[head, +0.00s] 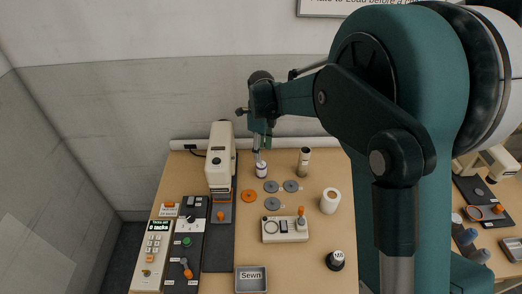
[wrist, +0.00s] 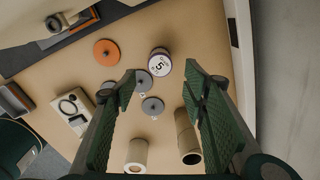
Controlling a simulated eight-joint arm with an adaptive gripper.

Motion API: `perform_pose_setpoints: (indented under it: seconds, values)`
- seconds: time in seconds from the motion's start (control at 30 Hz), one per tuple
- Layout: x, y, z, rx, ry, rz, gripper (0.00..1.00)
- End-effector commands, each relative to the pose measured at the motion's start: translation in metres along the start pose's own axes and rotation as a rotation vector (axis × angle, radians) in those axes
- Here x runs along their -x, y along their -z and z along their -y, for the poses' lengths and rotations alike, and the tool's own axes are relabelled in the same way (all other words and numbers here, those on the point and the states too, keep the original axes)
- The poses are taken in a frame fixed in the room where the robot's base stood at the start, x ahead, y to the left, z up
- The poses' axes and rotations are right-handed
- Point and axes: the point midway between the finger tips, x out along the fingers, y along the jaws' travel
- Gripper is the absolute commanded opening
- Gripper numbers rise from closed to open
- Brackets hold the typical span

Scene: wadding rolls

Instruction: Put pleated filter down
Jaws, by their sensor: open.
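My gripper (head: 258,152) hangs over the back of the table; it also shows in the wrist view (wrist: 161,73). Its two green ridged fingers are wide apart, with nothing held between them. I cannot tell for certain which thing is the pleated filter. A tan, dark-ended tube (head: 304,161) stands upright at the back, right of my gripper; in the wrist view it shows (wrist: 187,138) by the right finger. A white roll with a tan core (head: 330,202) stands nearer the front right. A white-topped cylinder marked 5 (wrist: 160,63) shows beyond the fingertips.
Several grey discs (head: 272,204) and an orange disc (head: 249,196) lie mid-table. A cream device (head: 285,229) sits in front of them. A press-like machine (head: 221,160) and control panels (head: 155,255) stand left. A tray marked Sewn (head: 251,279) and a dark round weight (head: 335,261) are in front.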

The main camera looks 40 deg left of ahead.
Motion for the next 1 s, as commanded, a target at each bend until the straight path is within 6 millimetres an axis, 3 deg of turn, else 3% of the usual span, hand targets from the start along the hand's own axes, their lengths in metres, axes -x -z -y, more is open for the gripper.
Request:
perform_pose_setpoints:
  seconds: [0.67, 0.87, 1.0]
  values:
    - [0.002, 0.002, 0.001, 0.002, 0.001, 0.001, 0.43]
    - [0.015, 0.023, 0.003, 0.024, 0.012, 0.007, 0.43]
    - [0.035, 0.054, 0.007, 0.058, 0.029, 0.016, 0.43]
